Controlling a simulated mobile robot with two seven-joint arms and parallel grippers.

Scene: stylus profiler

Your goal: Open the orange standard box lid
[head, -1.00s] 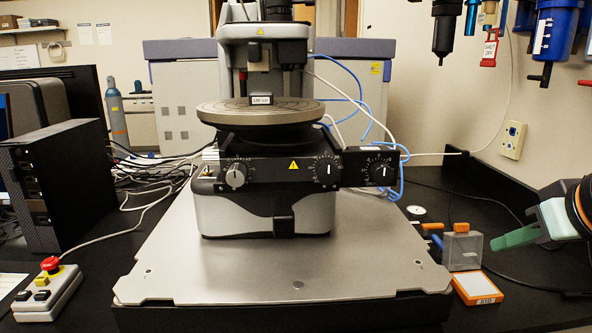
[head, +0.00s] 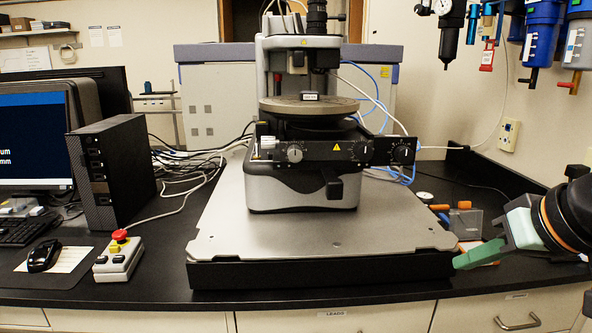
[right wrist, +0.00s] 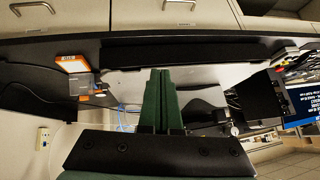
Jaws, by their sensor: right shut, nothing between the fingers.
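The orange standard box (head: 470,244) sits on the black bench right of the instrument's plate, largely hidden behind my right gripper in the head view. The right wrist view shows its orange rim and white inside (right wrist: 73,64). Its clear grey lid (head: 467,223) stands upright at the box's back edge, open, with an orange tab (head: 464,205) on top. The lid also shows in the right wrist view (right wrist: 88,84). My right gripper (head: 458,262) has its green fingers shut and empty, in front of the box and apart from the lid. My left gripper is not in view.
The stylus profiler (head: 305,165) stands on a grey metal plate (head: 320,235) left of the box. A small round gauge (head: 424,197) lies behind the box. A controller with a red button (head: 118,258) and a computer tower (head: 112,170) are at the left. Drawers are below the bench edge.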

